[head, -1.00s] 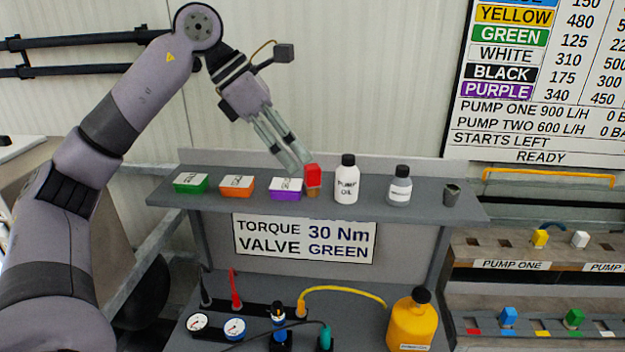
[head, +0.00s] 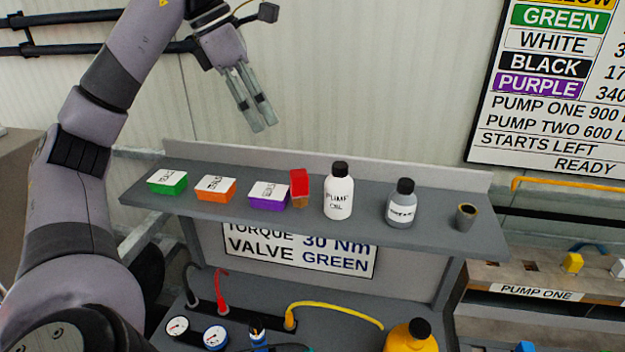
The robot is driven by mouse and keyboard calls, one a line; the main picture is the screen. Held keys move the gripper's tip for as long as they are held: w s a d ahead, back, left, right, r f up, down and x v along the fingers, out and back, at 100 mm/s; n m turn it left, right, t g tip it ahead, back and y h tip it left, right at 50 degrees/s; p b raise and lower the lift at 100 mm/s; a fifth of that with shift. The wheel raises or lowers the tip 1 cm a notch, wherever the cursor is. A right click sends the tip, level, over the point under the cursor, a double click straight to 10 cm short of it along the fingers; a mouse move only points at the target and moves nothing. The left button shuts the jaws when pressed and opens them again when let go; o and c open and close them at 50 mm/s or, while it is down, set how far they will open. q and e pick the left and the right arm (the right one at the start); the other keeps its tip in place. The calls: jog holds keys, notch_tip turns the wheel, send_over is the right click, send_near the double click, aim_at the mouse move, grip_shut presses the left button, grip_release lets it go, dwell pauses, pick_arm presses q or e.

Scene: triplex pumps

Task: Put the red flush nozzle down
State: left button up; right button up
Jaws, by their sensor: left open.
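The red flush nozzle (head: 299,183) stands upright on the grey shelf (head: 443,228), a red block with a brown lower part. It is between the purple box (head: 269,196) and the white pump oil bottle (head: 339,191). My left gripper (head: 257,121) is open and empty, above the shelf and up to the left of the nozzle, apart from it. My right gripper does not show.
A green box (head: 168,183) and an orange box (head: 216,189) sit further left on the shelf. A grey bottle (head: 402,204) and a small dark cup (head: 466,217) stand to the right. Gauges and hoses are below.

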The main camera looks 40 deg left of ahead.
pick_arm(q)
jog(key=b, duration=0.5)
send_near(295, 173)
jog(key=f, duration=0.2)
jog(key=x, duration=0.3)
jog(key=shift+w+r+b, duration=0.1)
jog(key=shift+w+b, duration=0.1)
jog(key=shift+b, duration=0.15)
jog(key=shift+x, duration=0.85)
jog(key=shift+w, duration=0.1)
jog(key=shift+d+f+p, duration=0.15)
jog(key=shift+f+p, duration=0.15)
jog(key=shift+p, duration=0.1)
jog(key=p+x, duration=0.1)
jog(key=x, duration=0.2)
jog(key=shift+w+d+f, duration=0.15)
jog(key=shift+d+f, duration=0.05)
jog(key=shift+f, duration=0.05)
jog(key=shift+w+d+f, duration=0.1)
jog(key=shift+w+f, duration=0.1)
jog(key=shift+f, duration=0.4)
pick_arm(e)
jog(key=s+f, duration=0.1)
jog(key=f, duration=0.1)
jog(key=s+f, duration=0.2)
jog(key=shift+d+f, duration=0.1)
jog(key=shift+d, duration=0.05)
pick_arm(q)
jog(key=shift+c, duration=0.4)
